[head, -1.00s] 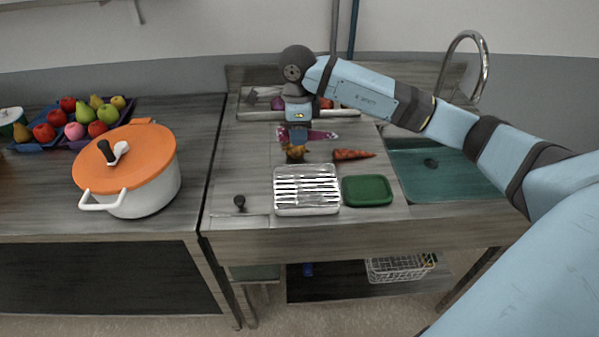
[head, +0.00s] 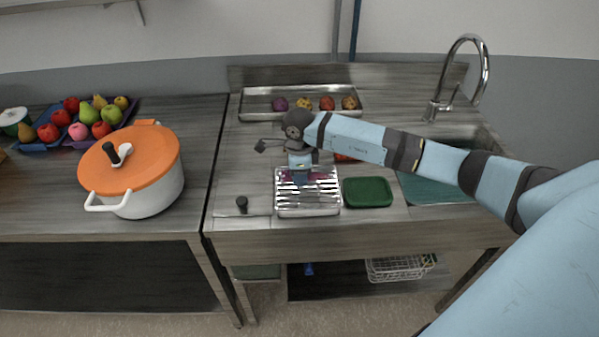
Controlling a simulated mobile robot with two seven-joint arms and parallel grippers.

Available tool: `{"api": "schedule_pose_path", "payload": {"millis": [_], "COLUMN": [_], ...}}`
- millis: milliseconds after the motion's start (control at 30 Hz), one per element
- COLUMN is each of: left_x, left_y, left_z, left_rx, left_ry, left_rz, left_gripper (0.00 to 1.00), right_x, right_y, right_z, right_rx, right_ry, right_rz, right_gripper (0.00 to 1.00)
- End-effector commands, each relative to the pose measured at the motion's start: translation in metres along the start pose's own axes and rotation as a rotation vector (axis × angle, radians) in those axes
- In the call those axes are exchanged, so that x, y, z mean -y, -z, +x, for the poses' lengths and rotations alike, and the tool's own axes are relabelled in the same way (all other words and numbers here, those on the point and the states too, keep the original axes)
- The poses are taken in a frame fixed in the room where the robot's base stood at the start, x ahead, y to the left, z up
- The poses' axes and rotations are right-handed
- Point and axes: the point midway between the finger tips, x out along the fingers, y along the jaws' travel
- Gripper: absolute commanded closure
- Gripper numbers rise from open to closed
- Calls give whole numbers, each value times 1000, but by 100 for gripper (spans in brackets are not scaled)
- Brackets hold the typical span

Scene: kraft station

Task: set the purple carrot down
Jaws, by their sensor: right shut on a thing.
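The purple carrot (head: 319,176) is in my right gripper (head: 301,181), which is shut on it. It lies crosswise in the jaws, over the back part of a silver tray with a slatted rack (head: 308,200). The gripper hides the middle of the carrot. I cannot tell whether the carrot touches the rack. My left gripper is not in view.
A green board or lid (head: 367,192) lies right of the rack. A metal tray (head: 258,114) with several round items stands behind. An orange-lidded pot (head: 130,165) stands left; the sink (head: 440,190) is right.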

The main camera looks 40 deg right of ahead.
Motion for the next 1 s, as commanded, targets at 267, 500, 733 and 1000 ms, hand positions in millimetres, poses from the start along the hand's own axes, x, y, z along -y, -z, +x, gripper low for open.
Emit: {"api": "schedule_pose_path", "payload": {"millis": [267, 500, 733, 1000], "left_x": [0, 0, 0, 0], "left_y": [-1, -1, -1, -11], "left_z": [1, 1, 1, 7], "left_rx": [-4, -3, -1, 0], "left_ry": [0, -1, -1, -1], "left_rz": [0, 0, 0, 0], "left_gripper": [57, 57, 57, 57], "right_x": [0, 0, 1, 2], "right_y": [0, 0, 0, 0], "right_z": [3, 3, -8, -62], "right_rx": [0, 0, 1, 1], "right_ry": [0, 0, 2, 5], "right_rz": [0, 0, -1, -1], "right_gripper": [53, 41, 41, 41]}}
